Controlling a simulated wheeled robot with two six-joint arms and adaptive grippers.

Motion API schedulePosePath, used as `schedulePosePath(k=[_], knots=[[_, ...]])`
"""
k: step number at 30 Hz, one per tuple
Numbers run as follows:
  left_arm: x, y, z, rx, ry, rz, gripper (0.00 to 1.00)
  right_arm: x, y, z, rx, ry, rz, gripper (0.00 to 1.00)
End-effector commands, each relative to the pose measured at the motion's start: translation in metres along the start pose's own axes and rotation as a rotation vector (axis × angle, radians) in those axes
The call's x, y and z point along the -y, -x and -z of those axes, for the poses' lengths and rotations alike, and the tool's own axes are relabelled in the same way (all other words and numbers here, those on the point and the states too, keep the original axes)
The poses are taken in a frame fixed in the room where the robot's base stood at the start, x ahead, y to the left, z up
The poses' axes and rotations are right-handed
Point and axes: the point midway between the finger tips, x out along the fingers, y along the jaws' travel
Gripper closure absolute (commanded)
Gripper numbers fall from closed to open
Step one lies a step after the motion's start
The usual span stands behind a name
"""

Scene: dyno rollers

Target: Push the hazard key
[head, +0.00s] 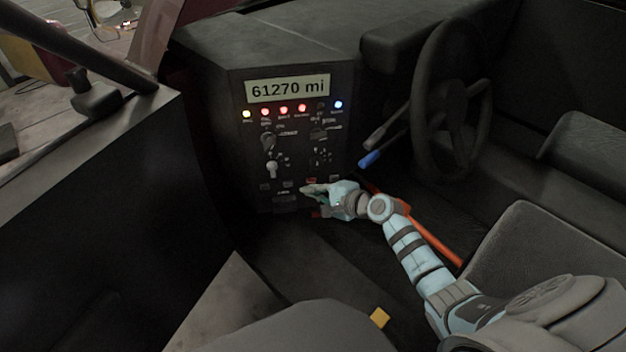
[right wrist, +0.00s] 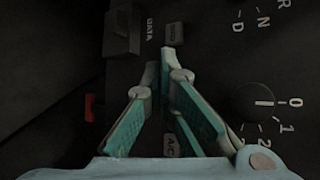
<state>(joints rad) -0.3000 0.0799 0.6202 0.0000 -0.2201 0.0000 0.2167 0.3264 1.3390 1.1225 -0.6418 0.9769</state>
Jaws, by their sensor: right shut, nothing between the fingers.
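The dark dashboard panel (head: 252,140) stands at the centre of the head view. A small red key (head: 311,180), which looks like the hazard key, shows in the lower key row just above my right gripper (head: 306,190). Its lettering is too small to read. The gripper is shut and empty, its tips close in front of the panel; contact cannot be told. In the right wrist view the gripper (right wrist: 166,58) points between a grey key (right wrist: 175,33) and the A/C key (right wrist: 170,145); the fingers cover the space between. My left gripper is not in view.
Knobs (head: 272,168) and a row of lit lamps (head: 284,111) sit above the keys. A steering wheel (head: 448,100) and a blue-tipped stalk (head: 370,159) are to the right. An orange-red lever (head: 435,243) lies beside my right arm. A red part (right wrist: 89,107) shows low on the panel.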

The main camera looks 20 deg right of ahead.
Motion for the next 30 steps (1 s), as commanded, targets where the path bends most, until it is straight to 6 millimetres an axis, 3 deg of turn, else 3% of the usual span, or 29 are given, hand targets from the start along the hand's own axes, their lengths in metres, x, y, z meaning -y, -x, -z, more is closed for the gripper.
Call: schedulePosePath(k=[5,17,30], knots=[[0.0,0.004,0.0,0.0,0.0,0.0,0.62,-0.003,0.003,-0.002,0.0,0.0,-0.002,1.0],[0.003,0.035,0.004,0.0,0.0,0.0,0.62,-0.028,0.04,-0.029,0.0,-0.001,-0.001,1.0],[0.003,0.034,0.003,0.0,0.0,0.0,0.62,-0.031,0.042,-0.03,0.0,0.0,0.0,1.0]])
